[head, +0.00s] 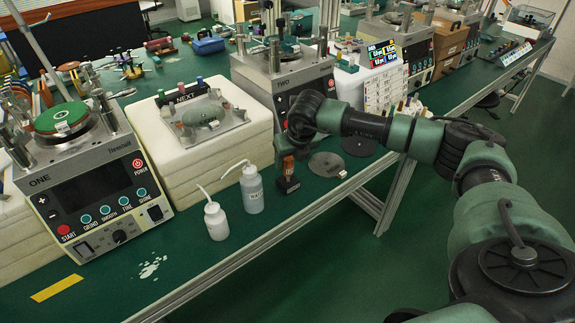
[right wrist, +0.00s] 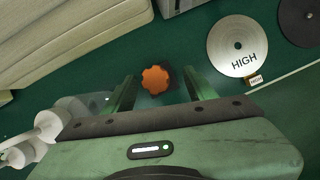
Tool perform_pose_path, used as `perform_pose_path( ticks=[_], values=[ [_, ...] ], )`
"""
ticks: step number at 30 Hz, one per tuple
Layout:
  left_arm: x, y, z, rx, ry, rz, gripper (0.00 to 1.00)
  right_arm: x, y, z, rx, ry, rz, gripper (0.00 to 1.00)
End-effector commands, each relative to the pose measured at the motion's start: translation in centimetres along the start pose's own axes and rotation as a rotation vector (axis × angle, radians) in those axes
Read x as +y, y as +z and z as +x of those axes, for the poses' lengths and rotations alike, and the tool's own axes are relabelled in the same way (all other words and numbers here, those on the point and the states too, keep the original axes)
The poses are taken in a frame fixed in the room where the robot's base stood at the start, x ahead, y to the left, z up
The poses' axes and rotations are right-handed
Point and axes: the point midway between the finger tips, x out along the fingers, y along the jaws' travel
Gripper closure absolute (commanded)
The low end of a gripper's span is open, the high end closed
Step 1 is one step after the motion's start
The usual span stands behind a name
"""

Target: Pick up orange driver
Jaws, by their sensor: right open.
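The orange driver (head: 288,166) stands upright in a small black base on the green bench, below my right wrist in the head view. In the right wrist view its orange lobed top (right wrist: 156,80) lies between the two green fingers of my right gripper (right wrist: 158,90). The fingers are apart, with a gap on each side of the driver. In the head view the right gripper's fingers (head: 286,148) are mostly hidden by the wrist. The left gripper is not in view.
Two white squeeze bottles (head: 252,189) (head: 215,221) stand just left of the driver. A grey HIGH disc (head: 327,164) and a dark disc (head: 358,146) lie to its right. A white foam block (head: 190,150) and machine TWO (head: 283,77) stand behind. The bench's front edge is close.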

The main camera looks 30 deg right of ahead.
Motion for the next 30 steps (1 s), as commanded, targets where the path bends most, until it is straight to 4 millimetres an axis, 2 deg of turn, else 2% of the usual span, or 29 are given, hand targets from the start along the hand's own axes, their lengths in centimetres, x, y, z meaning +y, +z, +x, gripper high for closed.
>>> perform_pose_path(
  ticks=[4, 9, 18, 19, 24, 25, 30],
  values=[
    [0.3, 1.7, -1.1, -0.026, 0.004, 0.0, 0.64, 0.3, -0.3, 1.9, 0.005, 0.0, -0.001, 0.44],
    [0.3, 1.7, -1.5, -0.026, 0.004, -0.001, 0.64, 0.4, -0.5, 4.3, 0.002, 0.001, 0.0, 0.44],
    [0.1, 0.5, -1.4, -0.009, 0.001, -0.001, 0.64, 0.4, -0.5, 5.1, 0.001, 0.002, -0.001, 0.44],
    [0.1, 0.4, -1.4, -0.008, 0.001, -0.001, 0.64, 0.4, -0.5, 5.1, 0.001, 0.002, -0.001, 0.47],
    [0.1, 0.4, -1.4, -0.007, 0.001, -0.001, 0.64, 0.4, -0.5, 5.1, 0.001, 0.002, 0.0, 0.94],
    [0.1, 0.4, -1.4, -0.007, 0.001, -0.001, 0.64, 0.4, -0.5, 5.1, 0.001, 0.002, -0.001, 1.0],
    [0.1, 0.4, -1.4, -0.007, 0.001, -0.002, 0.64, 0.4, -0.5, 5.0, 0.0, 0.002, 0.0, 1.0]
  ],
)
